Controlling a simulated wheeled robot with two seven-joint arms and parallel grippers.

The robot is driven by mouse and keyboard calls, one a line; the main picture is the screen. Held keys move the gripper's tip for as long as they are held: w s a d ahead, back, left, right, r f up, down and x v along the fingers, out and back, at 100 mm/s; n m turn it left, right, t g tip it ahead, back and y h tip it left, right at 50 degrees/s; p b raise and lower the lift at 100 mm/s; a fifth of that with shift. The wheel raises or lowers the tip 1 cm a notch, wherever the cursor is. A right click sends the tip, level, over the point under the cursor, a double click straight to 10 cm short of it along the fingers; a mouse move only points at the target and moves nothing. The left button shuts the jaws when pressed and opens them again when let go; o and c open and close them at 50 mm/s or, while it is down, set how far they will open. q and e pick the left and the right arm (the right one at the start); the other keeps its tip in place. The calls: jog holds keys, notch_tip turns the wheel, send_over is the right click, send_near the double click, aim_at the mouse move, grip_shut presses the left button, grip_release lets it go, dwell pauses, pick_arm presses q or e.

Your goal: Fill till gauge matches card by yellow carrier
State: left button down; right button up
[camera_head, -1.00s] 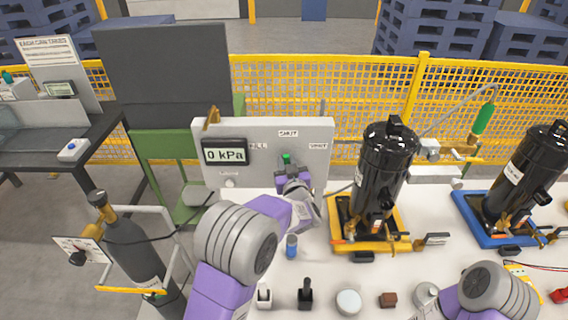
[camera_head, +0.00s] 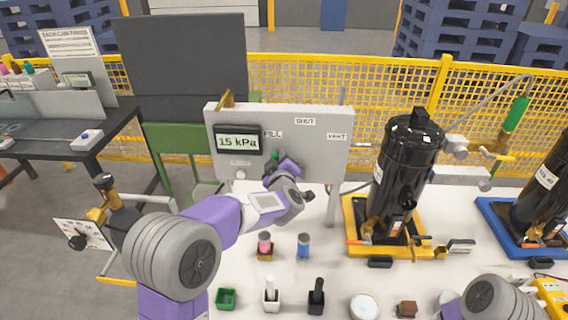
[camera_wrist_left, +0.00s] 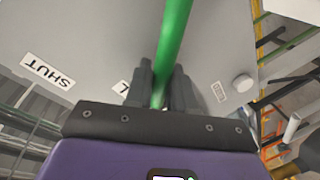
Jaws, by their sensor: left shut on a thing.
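The grey panel (camera_head: 335,160) carries labels FILL (camera_head: 272,133), SHUT (camera_head: 305,121) and VENT (camera_head: 337,136). Its gauge (camera_head: 238,142) reads 15 kPa. My left gripper (camera_head: 281,160) is at the panel below FILL. In the left wrist view, its fingers (camera_wrist_left: 160,85) are shut on the green lever handle (camera_wrist_left: 172,45), which partly covers the FILL label. The yellow carrier (camera_head: 425,250) holds a black compressor (camera_head: 408,165). My right gripper is not in view; only part of that arm shows at lower right.
A blue carrier (camera_head: 500,235) with another black compressor stands at right.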

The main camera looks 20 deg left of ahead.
pick_arm(q)
jog(key=shift+a+f+n+b, duration=0.3)
jog(key=shift+f+n+b, duration=0.05)
jog(key=shift+n, duration=0.05)
jog(key=c, duration=1.1)
grip_release()
jog(key=shift+s, duration=0.1)
jog(key=v, duration=0.7)
jog(key=shift+s+p, duration=0.25)
jog(key=shift+p, duration=0.2)
jog(key=shift+r, duration=0.1)
